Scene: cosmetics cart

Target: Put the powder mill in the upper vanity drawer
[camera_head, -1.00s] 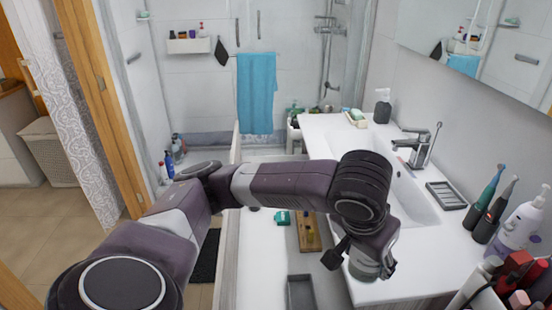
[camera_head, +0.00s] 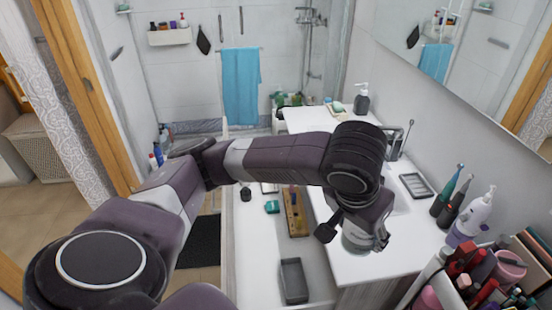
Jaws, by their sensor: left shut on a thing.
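My left gripper (camera_head: 352,230) is shut on a grey, round-bodied thing, which looks like the powder mill (camera_head: 357,243). It is held over the front part of the white vanity top, and the gripper and wrist hide much of it. The upper vanity drawer (camera_head: 255,285) is pulled open below and to the left of the gripper. In it lie a wooden tray (camera_head: 303,229), a dark grey tray (camera_head: 293,280), a teal item (camera_head: 272,207) and a small dark item (camera_head: 246,194). My right gripper is not in view.
My left forearm passes over the drawer's far part. The drawer's front left floor is bare.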

